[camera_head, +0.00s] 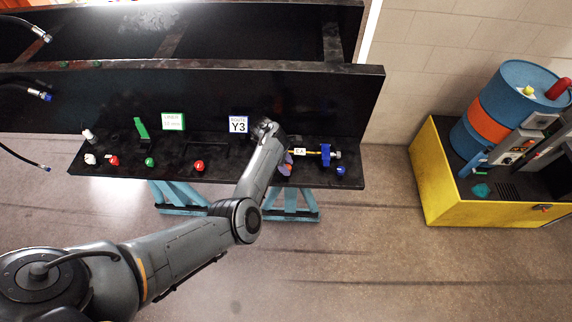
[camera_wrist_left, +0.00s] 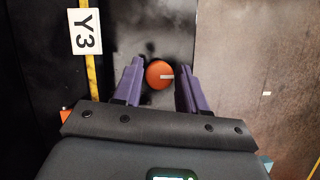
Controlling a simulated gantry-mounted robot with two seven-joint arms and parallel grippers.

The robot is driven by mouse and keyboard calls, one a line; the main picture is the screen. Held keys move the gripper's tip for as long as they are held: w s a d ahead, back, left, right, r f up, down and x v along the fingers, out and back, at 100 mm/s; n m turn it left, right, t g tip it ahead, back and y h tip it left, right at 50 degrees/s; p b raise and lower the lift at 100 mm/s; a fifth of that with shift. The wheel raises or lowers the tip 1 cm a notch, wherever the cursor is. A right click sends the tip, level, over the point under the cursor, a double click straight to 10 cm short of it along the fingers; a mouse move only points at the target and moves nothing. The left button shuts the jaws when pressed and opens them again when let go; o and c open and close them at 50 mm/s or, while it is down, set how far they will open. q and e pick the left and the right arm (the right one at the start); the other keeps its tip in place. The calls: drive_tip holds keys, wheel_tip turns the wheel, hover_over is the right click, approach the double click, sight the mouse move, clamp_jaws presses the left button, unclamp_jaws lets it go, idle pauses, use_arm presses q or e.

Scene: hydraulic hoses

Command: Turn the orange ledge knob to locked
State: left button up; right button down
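The orange knob (camera_wrist_left: 156,77) shows in the left wrist view as a round disc with a short white pointer mark toward the right of the picture. My left gripper (camera_wrist_left: 160,68) is open, with one purple finger on each side of the knob and visible gaps to both. I cannot tell how far the fingertips are from it in depth. My right gripper is not in view.
Red knobs (camera_head: 199,166), a green knob (camera_head: 150,162) and a blue knob (camera_head: 341,170) sit along the ledge. A blue fitting (camera_head: 325,155) with a yellow tag line stands right of the gripper. Hoses (camera_head: 38,165) hang at left.

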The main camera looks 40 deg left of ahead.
use_arm(q)
drive_tip(key=c, duration=0.7)
drive_tip(key=shift+o, duration=0.2)
